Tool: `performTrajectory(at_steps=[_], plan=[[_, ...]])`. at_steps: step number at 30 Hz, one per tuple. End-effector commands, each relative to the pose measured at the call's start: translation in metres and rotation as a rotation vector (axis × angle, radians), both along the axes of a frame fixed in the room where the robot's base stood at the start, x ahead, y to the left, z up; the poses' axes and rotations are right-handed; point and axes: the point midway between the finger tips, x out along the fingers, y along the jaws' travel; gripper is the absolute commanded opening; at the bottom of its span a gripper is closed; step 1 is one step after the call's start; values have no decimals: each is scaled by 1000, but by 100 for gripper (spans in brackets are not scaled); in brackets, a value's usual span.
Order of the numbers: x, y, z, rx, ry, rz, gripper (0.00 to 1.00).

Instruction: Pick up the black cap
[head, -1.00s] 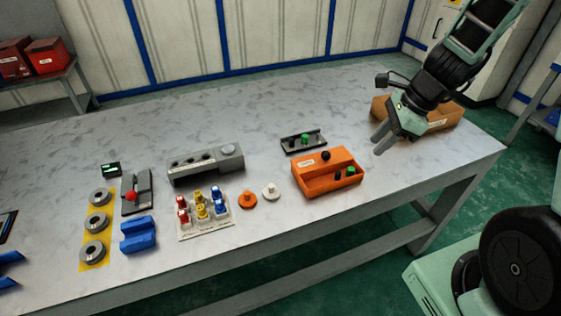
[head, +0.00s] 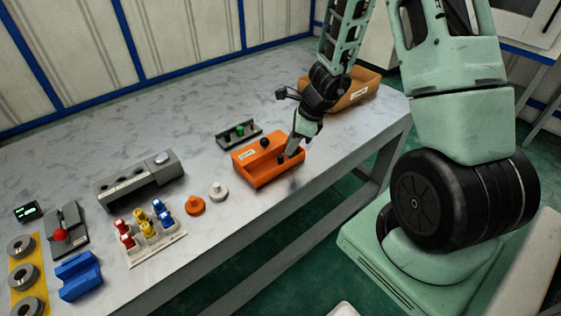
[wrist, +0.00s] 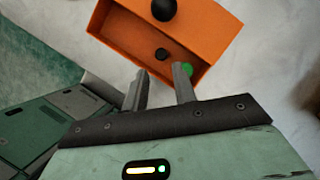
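An orange box (head: 277,177) stands near the front edge of the bench, with a black ball knob (head: 264,143) on its raised part. A small black cap (head: 282,158) sits in its open compartment. In the wrist view the black cap (wrist: 162,54) lies beyond the gap between my fingertips, beside a green cap (wrist: 188,69). The green cap is hidden by my gripper in the head view. My gripper (wrist: 160,80) is open and empty, its fingers pointing down at the compartment. In the head view my gripper (head: 291,151) is over the box's right side.
A black tray (head: 226,141) with a green piece stands behind the box. A brown cardboard bin (head: 353,92) is at the back right. White (head: 218,191) and orange (head: 195,206) knobs, and a rack of coloured pieces (head: 160,247), stand to the left.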

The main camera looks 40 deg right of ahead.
Motion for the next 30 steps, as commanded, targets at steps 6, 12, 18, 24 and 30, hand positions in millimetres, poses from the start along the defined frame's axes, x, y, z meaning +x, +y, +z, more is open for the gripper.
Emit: performTrajectory(at_steps=[6,12,18,24,30], plan=[[11,9,-23,2,2,2,27],[19,15,-44,0,0,2,27],[20,16,-46,-1,-1,3,27],[20,16,-46,-1,-1,2,0],[19,16,-46,-1,-1,2,0]])
